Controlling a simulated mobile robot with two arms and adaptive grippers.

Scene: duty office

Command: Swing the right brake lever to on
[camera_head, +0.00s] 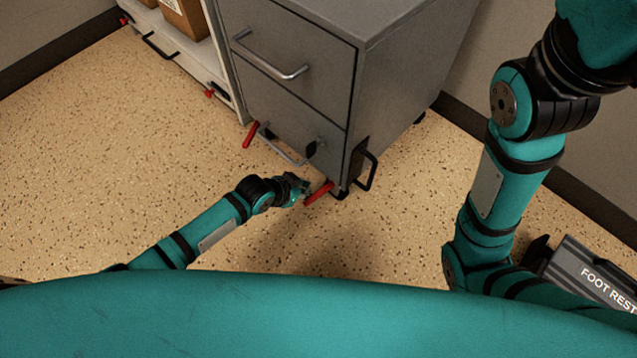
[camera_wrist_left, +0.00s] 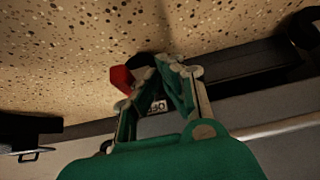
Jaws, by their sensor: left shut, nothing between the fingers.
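The grey filing cabinet (camera_head: 300,60) has red brake levers low down near its casters. The right brake lever (camera_head: 319,193) sticks out at the cabinet's front right corner, near the floor. My left gripper (camera_head: 303,187) is shut and empty, right beside this lever at its left. In the left wrist view, the red lever (camera_wrist_left: 121,78) shows just left of the closed fingertips (camera_wrist_left: 166,62); I cannot tell whether they touch. A small label with dark print shows behind the fingers. The left brake lever (camera_head: 250,134) is at the cabinet's other front corner. My right gripper is out of view.
A black side handle (camera_head: 370,170) juts out near the right lever. A shelf cart (camera_head: 180,50) with cardboard boxes stands at the left. A foot rest (camera_head: 600,285) lies at the lower right. The speckled floor before the cabinet is clear.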

